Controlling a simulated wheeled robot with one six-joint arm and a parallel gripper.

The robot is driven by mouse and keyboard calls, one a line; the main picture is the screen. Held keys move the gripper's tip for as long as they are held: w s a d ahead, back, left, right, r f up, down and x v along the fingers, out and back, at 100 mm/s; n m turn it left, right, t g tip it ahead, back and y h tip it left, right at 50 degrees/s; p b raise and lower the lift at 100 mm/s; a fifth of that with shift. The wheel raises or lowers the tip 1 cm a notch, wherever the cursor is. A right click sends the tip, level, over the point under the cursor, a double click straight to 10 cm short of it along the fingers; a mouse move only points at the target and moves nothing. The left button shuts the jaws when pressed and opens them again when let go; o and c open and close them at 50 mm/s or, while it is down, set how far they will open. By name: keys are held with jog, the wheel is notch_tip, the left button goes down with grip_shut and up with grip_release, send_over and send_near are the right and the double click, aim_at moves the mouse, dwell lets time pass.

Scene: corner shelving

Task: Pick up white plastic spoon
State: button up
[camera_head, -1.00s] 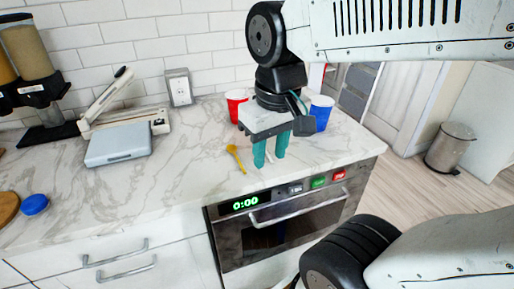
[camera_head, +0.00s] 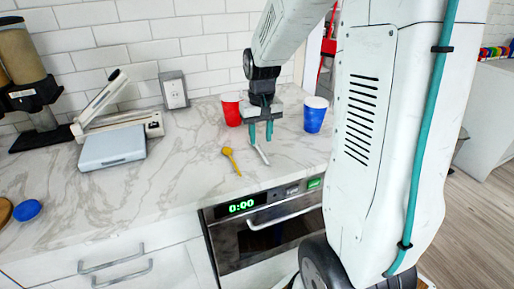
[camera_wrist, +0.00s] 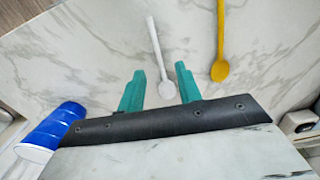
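The white plastic spoon (camera_head: 261,154) lies on the marble counter, right of the yellow spoon (camera_head: 229,158). In the wrist view the white spoon (camera_wrist: 158,57) has its bowl between the fingertips and its handle reaching away toward the top. My gripper (camera_head: 260,132) is above the counter near the spoon, fingers pointing down. In the wrist view my gripper (camera_wrist: 161,82) has its two teal fingers apart, with no visible contact with the spoon. The yellow spoon (camera_wrist: 221,45) lies to the right of it there.
A red cup (camera_head: 231,110) stands left of my gripper and a blue cup (camera_head: 314,117) stands right. An oven (camera_head: 262,240) is below the counter's front edge. A grey scale (camera_head: 112,148) and a blue lid (camera_head: 27,210) are at left. The counter between is clear.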

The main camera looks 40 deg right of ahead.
aim_at(261, 152)
notch_tip(261, 152, down, 5)
jog(key=shift+s+r, duration=0.1)
grip_shut()
jog(key=shift+r, duration=0.1)
dwell(0.3)
